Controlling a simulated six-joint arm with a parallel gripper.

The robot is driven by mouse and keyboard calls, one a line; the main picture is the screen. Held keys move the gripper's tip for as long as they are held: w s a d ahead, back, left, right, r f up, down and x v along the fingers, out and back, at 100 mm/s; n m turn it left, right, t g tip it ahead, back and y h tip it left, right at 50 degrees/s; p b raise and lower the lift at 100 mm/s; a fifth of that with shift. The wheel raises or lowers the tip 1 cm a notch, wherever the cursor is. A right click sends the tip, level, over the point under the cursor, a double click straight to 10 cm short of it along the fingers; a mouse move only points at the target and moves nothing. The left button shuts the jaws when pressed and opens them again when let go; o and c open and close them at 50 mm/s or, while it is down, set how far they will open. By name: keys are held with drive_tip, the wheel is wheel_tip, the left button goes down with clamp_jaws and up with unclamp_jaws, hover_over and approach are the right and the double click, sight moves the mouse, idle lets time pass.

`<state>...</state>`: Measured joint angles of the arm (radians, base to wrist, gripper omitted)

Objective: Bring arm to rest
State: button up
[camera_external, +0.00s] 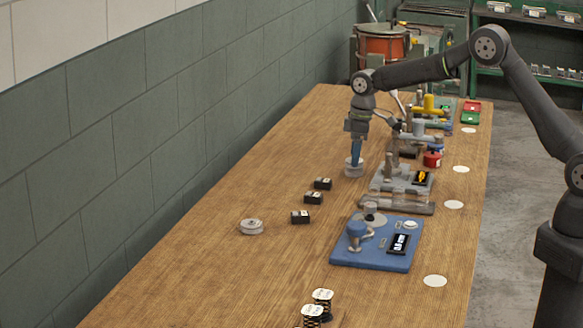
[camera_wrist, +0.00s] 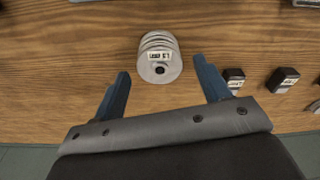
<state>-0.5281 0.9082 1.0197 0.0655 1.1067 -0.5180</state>
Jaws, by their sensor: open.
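My gripper (camera_external: 355,158) reaches down over the wooden table, left of the row of machines. Its two blue fingers stand wide apart and empty in the wrist view (camera_wrist: 165,80). A grey stacked spool (camera_wrist: 160,58) with a white label lies ahead of the fingertips, between their lines. In the external view the spool (camera_external: 354,170) sits on the table just under the fingertips. I cannot tell whether a finger touches it.
Small black boxes (camera_external: 313,197) and a grey disc (camera_external: 251,227) lie toward the front left. A blue machine base (camera_external: 376,258) and a grey machine (camera_external: 397,205) stand to the right. Black-and-gold stacks (camera_external: 322,297) stand at the front. The left side of the table is mostly bare.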

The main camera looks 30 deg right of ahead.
wheel_tip(320, 180, up, 10)
drive_tip(key=d+r, duration=0.1)
drive_tip(key=f, duration=0.8)
drive_tip(key=a+f, duration=0.1)
drive_tip(key=f, duration=0.3)
drive_tip(key=shift+f, duration=0.35)
wheel_tip(320, 180, up, 11)
drive_tip(key=s+a+f, duration=0.2)
drive_tip(key=s+a, duration=2.3)
drive_tip(key=a, duration=0.1)
drive_tip(key=s+a+f, duration=0.2)
drive_tip(key=a, duration=0.1)
drive_tip(key=s+a+f, duration=0.5)
drive_tip(key=a, duration=0.1)
drive_tip(key=shift+s+a+f, duration=0.2)
drive_tip(key=shift+s+f, duration=0.05)
drive_tip(key=shift+s, duration=0.05)
drive_tip(key=shift+d+r, duration=0.1)
